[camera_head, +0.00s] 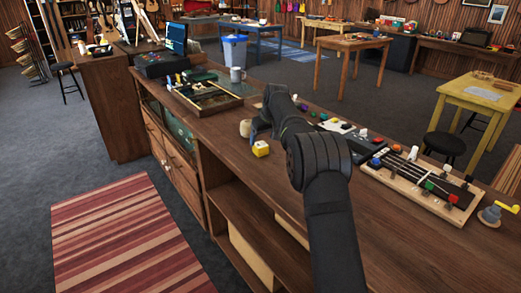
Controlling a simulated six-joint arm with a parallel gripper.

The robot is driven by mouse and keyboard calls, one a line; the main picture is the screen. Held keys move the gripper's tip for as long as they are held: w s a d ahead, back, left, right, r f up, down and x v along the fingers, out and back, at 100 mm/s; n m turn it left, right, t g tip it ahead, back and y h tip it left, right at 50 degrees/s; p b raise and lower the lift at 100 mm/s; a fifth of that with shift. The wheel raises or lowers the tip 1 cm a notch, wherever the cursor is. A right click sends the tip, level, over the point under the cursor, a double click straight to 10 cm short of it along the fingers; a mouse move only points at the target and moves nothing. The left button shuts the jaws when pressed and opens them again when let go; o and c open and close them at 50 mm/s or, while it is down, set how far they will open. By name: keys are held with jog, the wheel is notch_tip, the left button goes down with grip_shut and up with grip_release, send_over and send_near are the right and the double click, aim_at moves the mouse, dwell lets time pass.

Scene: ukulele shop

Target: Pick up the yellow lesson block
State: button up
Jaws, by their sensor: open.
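The yellow lesson block (261,148) sits on the wooden counter near its front edge, with a small pale mark on top. My arm reaches in from the bottom and bends down at its far end. My gripper (259,128) is small and dark there, partly hidden by my own arm. It is just beyond and above the yellow block in the picture and appears apart from it. It is open, and I see nothing held in it.
A cream round item (246,128) stands close beside my gripper. A tray (208,95) of small parts and a grey mug (237,75) lie farther back. A fretboard-like rack (420,185) with coloured blocks is at right. The counter (225,145) left of the block is clear.

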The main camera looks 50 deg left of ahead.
aim_at(261, 144)
jog(key=x, duration=0.5)
jog(key=shift+a, duration=0.1)
jog(key=c, duration=1.1)
